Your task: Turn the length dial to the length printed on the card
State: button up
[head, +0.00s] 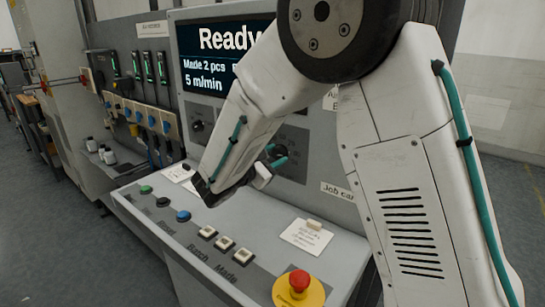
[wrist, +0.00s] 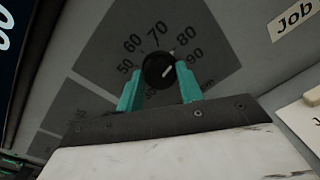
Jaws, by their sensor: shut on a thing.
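The black length dial (wrist: 158,68) sits on a dark panel in the wrist view, ringed by numbers from 50 to 90. Its white pointer mark points to the upper right, roughly between 80 and 90; the exact reading is unclear. My gripper (wrist: 160,85) is shut on the dial, with one teal finger on each side. In the head view my gripper (head: 273,155) reaches the upright panel and mostly hides the dial. The white job card (head: 305,236) lies on the sloped console; its print is too small to read. Its edge shows in the wrist view (wrist: 302,128).
The screen (head: 220,60) reads "Ready", "Made 2 pcs" and "5 m/min", partly covered by my arm. Several console buttons (head: 183,216) and a red emergency stop (head: 299,281) lie below my gripper. Another black knob (head: 197,126) is left of it.

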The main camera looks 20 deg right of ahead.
dwell(0.3)
jog(key=o, duration=1)
jog(key=shift+d, duration=0.1)
jog(key=v, duration=0.8)
jog(key=shift+f, duration=0.1)
